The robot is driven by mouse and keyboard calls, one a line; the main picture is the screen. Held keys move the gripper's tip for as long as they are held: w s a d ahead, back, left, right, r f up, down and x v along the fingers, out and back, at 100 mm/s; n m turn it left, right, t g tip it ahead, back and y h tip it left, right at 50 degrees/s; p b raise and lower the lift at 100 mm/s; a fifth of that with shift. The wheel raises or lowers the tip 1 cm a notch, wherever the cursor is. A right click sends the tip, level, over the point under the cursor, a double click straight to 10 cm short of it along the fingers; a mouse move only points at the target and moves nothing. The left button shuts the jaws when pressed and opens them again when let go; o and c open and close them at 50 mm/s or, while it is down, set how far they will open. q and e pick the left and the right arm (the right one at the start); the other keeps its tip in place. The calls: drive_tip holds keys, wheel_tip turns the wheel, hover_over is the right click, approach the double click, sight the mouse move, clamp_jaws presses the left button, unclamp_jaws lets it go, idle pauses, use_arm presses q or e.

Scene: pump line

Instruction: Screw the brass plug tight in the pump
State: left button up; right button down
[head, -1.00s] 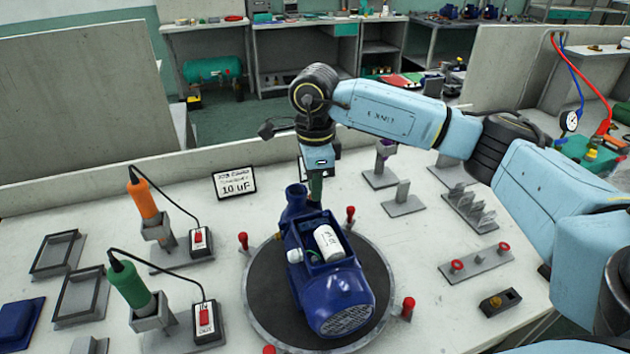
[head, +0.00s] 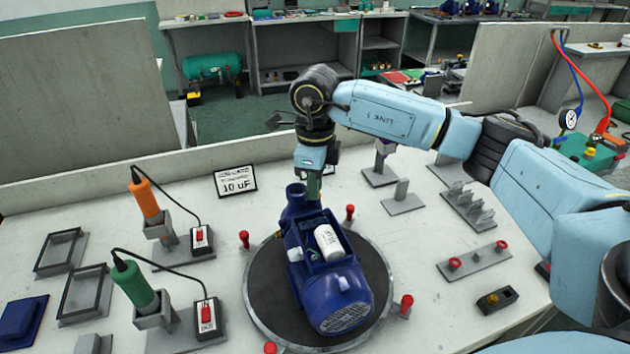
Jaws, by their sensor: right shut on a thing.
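The blue pump (head: 340,303) lies on the round dark turntable (head: 270,292), with a white cylinder (head: 328,243) in its open top box. My right gripper (head: 314,190) points straight down at the pump's far end, just behind the blue upright port (head: 296,194). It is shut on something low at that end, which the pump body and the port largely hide. The brass plug itself cannot be made out; it would be at the hidden fingertips. My left gripper is not in view.
Red-topped pins (head: 350,213) stand around the turntable. An orange-handled driver (head: 146,200) and a green-handled driver (head: 135,286) stand in holders at left. A sign (head: 235,181) stands behind. Grey stands (head: 402,198) and a block with red rings (head: 474,262) are at right.

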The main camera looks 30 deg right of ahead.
drive_tip(key=m+p, duration=0.1)
drive_tip(key=m, duration=0.2)
drive_tip(key=c, duration=1.4)
unclamp_jaws()
drive_tip(key=shift+w, duration=0.1)
drive_tip(key=shift+c, duration=0.2)
drive_tip(key=shift+a, duration=0.1)
drive_tip(key=shift+f+n+b, duration=0.1)
drive_tip(key=shift+n+b, duration=0.25)
drive_tip(key=shift+n, duration=1.15)
